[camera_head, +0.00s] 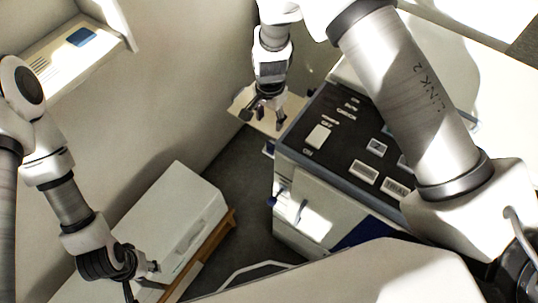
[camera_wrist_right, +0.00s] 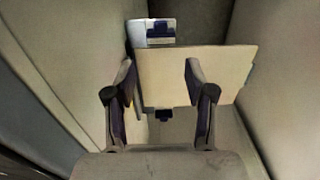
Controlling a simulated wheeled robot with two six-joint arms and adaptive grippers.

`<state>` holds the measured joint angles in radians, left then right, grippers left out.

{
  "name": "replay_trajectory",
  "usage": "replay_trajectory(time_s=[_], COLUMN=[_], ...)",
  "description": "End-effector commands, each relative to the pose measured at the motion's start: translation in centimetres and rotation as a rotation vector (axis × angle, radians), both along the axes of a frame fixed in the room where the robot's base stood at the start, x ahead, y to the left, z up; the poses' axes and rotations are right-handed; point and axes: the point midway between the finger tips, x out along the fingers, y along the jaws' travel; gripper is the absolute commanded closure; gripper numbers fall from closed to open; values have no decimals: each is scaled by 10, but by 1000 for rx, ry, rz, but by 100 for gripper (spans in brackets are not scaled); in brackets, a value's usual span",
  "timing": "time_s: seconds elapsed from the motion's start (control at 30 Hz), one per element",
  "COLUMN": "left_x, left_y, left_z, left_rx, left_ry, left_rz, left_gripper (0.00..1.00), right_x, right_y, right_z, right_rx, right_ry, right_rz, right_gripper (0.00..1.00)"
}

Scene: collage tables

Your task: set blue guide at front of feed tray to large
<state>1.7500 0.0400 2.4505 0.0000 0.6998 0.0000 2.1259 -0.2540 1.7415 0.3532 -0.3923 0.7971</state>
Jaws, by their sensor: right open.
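The feed tray, a pale beige plate (camera_head: 243,103), juts from the left side of the machine (camera_head: 330,135) in the head view. In the right wrist view the beige plate (camera_wrist_right: 225,70) lies beyond my fingers. A dark blue guide-like piece (camera_wrist_right: 160,31) sits on a light part past its far edge, and another dark blue piece (camera_wrist_right: 164,114) shows at its near edge. I cannot tell which is the front guide; size marks are not readable. My right gripper (camera_head: 267,112) is open over the tray with nothing visible between its fingers (camera_wrist_right: 159,76). My left gripper (camera_head: 143,278) is low at left, its jaw state unclear.
The machine has a dark labelled panel (camera_head: 350,145) and a blue knob (camera_head: 272,201) on its side. A white box (camera_head: 175,215) on a wooden stand is near my left gripper. A wall runs close behind the tray. A shelf (camera_head: 75,60) is at upper left.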

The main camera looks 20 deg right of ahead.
Motion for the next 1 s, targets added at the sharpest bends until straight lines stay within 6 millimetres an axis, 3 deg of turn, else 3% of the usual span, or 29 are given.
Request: replay_trajectory(time_s=[0.03,0.2,0.27,0.47,0.8,1.0], left_x=[0,0,0,0,0,0], left_y=[0,0,0,0,0,0], left_z=[-32,-80,-89,-88,-84,-84], left_rx=[0,0,0,0,0,0], left_ry=[0,0,0,-1,-1,-1], left_rz=[0,0,0,0,0,0], left_gripper=[61,61,61,61,61,61], right_x=[0,0,0,0,0,0], right_y=[0,0,0,0,0,0], right_z=[-32,-79,-88,-100,-159,-166], right_rx=[0,0,1,0,0,1], right_ry=[0,0,-1,1,1,-1], right_rz=[0,0,0,1,0,0], right_gripper=[46,46,46,46,46,46])
